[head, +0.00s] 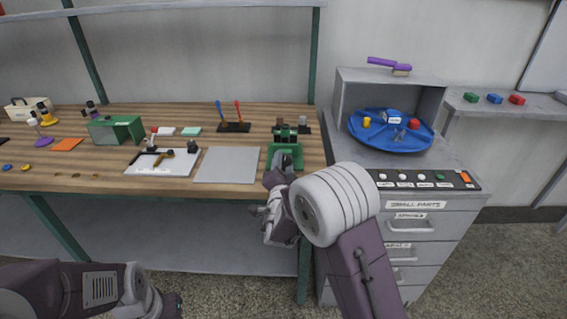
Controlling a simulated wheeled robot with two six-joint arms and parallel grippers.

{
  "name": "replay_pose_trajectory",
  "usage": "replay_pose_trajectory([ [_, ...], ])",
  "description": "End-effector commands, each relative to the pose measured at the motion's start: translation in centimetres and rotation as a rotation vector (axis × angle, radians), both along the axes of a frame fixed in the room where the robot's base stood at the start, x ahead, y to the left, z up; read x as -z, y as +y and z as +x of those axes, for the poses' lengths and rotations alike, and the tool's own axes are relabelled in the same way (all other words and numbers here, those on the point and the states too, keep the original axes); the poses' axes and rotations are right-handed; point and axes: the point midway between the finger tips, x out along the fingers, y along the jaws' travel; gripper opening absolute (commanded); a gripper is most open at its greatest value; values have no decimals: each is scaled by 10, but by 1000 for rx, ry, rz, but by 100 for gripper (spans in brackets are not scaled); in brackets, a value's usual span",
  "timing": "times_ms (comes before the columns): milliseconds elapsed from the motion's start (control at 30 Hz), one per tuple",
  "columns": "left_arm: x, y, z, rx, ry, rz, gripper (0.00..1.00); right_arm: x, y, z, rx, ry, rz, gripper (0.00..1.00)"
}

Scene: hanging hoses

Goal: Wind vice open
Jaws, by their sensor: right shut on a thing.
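The green vice (287,151) stands at the front right of the wooden workbench, with dark parts on top. My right gripper (278,170) is at the near side of the vice, at the bench's front edge. It is shut on what appears to be the vice handle, which my fingers mostly hide. How far apart the vice jaws stand is too small to tell. My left gripper (172,304) is low at the bottom left, in front of the bench and far from the vice. Its fingers are too dark and cut off to read.
A grey mat (228,165) lies left of the vice, and a white board (163,161) with small tools lies beyond it. A tool stand (234,127) is behind. A grey drawer cabinet (415,232) stands right of the bench, with a blue turntable (390,137) on top.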

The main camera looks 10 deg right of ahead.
Motion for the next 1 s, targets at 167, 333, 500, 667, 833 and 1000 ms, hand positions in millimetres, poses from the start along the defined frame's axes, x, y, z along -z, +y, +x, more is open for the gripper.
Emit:
replay_pose_trajectory([
  [167, 0, 0, 0, 0, 0, 0, 36, 1, 0, 0, 1, 1, -1, 0],
  [333, 0, 0, 0, 0, 0, 0, 36, 0, 0, 0, 1, 1, 0, 43],
  [500, 0, 0, 0, 0, 0, 0, 36, 0, 0, 0, 1, 1, 0, 63],
  [667, 0, 0, 0, 0, 0, 0, 36, 0, 0, 0, 0, 0, 0, 63],
  [833, -4, 0, 0, 0, 0, 0, 36, -1, 6, -16, -3, 1, 0, 63],
  [1000, -10, 0, 0, 0, 0, 0, 36, -1, 17, -53, -5, 2, 0, 63],
])
